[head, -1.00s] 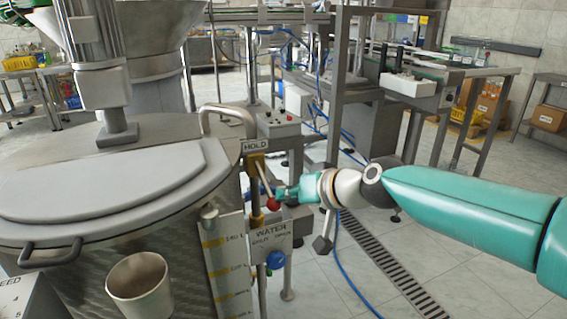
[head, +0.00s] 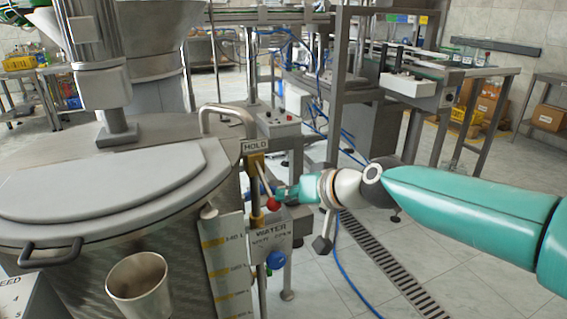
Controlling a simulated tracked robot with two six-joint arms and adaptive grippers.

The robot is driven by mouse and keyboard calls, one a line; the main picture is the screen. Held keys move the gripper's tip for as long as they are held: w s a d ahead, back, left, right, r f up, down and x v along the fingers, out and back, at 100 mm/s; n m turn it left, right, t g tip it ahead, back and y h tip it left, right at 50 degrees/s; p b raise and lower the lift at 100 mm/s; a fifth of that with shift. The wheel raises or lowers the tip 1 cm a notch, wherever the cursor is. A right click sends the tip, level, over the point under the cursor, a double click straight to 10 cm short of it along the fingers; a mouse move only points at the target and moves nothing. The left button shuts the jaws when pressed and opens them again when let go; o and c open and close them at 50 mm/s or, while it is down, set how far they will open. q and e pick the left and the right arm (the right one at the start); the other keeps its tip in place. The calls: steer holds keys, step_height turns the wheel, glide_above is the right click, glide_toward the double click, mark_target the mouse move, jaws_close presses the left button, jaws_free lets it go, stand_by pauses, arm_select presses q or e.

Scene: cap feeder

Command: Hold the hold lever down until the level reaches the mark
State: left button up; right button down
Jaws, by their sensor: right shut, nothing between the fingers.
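The hold lever (head: 265,186) is a pale rod with a red ball at its lower end, below the HOLD plate (head: 255,146). It slants down and to the right. My right gripper (head: 280,198) is shut and empty, with its tips at the red ball; whether they touch it I cannot tell. The level scale (head: 229,270) is a pale strip with yellow marks and litre labels on the tank's side, left of the WATER panel (head: 269,240). The level itself is too unclear to read. My left gripper is not in view.
The steel tank (head: 110,240) with its grey lid fills the left side. A curved handle (head: 228,110) rises beside the HOLD plate. A metal cup (head: 138,285) stands at lower left. A blue knob (head: 276,260) sits below the WATER panel. The floor at right is mostly clear.

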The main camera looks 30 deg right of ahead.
steer(key=shift+a+f, duration=0.1)
steer(key=shift+f, duration=0.15)
stand_by(0.3)
steer(key=s+d+r+p, duration=0.2)
steer(key=s+d+r, duration=0.2)
steer(key=s+r, duration=0.4)
steer(key=shift+s+r, duration=0.35)
steer(key=shift+r, duration=0.4)
